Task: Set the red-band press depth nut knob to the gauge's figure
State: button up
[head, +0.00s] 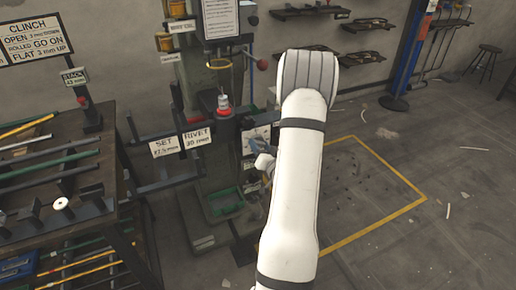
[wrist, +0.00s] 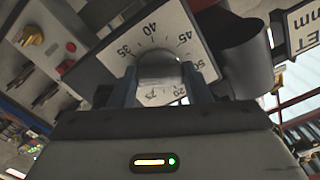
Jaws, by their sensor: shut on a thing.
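In the wrist view my gripper (wrist: 160,84) is shut on a round grey knob (wrist: 158,67), one finger on each side. The knob stands before a white dial plate (wrist: 168,30) with black figures; 35, 40, 45 and 50 show around it. More figures show below, partly covered by the fingers and knob. I cannot make out a pointer. In the head view the press (head: 223,125) with a red collar stands left of my arm. The plate (head: 256,136) shows beside my arm, while the knob and fingertips cannot be made out there.
Signs read SET 27.5 mm (head: 164,147) and RIVET 30 mm (head: 197,138), the decimals small. A STACK sign (head: 74,77) and a CLINCH board (head: 35,37) stand left, above a rack (head: 60,235) with rods. Yellow-lined floor (head: 385,190) is open at right.

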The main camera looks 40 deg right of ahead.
jog(key=shift+c, duration=0.8)
jog(key=shift+o, duration=0.4)
jog(key=shift+a, duration=0.3)
jog(key=shift+d, duration=0.2)
jog(key=shift+c, duration=0.5)
jog(key=m, duration=0.3)
jog(key=m+b, duration=0.1)
jog(key=m, duration=0.1)
jog(key=shift+d+r+m, duration=0.1)
jog(key=shift+r+m, duration=0.1)
jog(key=shift+m, duration=0.2)
jog(key=m, duration=0.3)
jog(key=shift+m, duration=0.3)
jog(key=m, duration=0.3)
jog(key=shift+r+m, duration=0.1)
jog(key=shift+m, duration=0.2)
jog(key=m+p, duration=0.1)
jog(key=m, duration=0.3)
jog(key=shift+d+m, duration=0.1)
jog(key=shift+m, duration=0.2)
jog(key=shift+m+p, duration=0.55)
jog(key=shift+m, duration=1.65)
